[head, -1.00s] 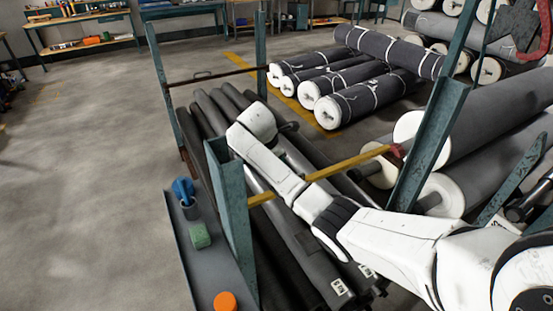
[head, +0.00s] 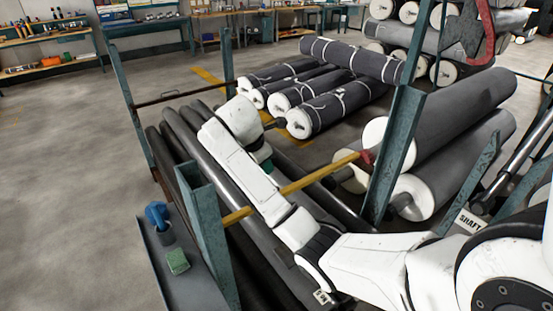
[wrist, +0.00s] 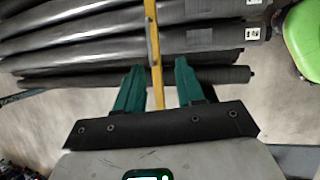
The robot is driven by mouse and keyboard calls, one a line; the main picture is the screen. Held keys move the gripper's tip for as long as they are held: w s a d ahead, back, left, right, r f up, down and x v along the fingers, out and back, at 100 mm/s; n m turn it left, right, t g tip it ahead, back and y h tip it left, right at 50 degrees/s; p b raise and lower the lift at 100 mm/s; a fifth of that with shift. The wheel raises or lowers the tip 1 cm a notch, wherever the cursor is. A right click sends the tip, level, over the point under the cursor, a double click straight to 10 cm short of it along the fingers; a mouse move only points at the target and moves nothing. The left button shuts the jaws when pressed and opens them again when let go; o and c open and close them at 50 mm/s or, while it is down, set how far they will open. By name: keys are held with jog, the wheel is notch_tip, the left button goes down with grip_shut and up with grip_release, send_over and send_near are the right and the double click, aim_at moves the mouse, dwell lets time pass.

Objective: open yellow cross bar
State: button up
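The yellow cross bar (head: 315,175) spans the rack between two teal posts, rising to a red piece (head: 367,158) at its right end. My white arm crosses over its middle and hides part of it. In the wrist view the bar (wrist: 152,40) runs down the picture between the two green fingers of my gripper (wrist: 158,75). The fingers are apart, with a gap on each side of the bar. I cannot tell how deep the bar lies between them. In the head view my gripper is mostly hidden behind my arm.
Dark rolls (head: 185,135) lie in the rack under the bar. A left teal post (head: 203,235) and a right teal post (head: 397,150) flank it. A grey ledge (head: 190,285) holds a blue item (head: 157,215) and a green block (head: 178,261). Open floor lies left.

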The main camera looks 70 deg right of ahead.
jog(key=s+a+r+p, duration=0.3)
jog(key=s+p, duration=0.1)
jog(key=s, duration=0.1)
jog(key=shift+s+p, duration=0.3)
dwell(0.5)
